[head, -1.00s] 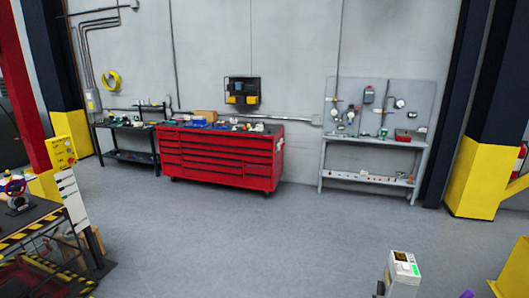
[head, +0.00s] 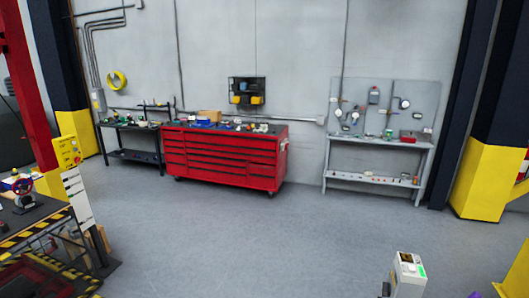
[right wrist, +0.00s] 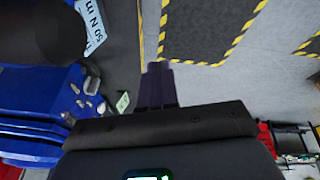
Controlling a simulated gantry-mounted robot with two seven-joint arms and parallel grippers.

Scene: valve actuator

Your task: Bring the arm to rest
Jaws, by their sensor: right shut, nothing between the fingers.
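My right gripper (right wrist: 159,82) shows in the right wrist view as dark, narrow fingers held together, with nothing between them. They stand over grey floor and a dark area edged with yellow-black stripes, clear of the blue bins to the left. My left gripper is in neither view. In the head view, no gripper can be made out.
In the right wrist view, blue bins (right wrist: 35,115) stand close on the left. In the head view, a red tool cabinet (head: 222,160) and a grey workbench (head: 378,141) stand along the wall. A white unit (head: 407,277) stands at bottom right. The middle floor is clear.

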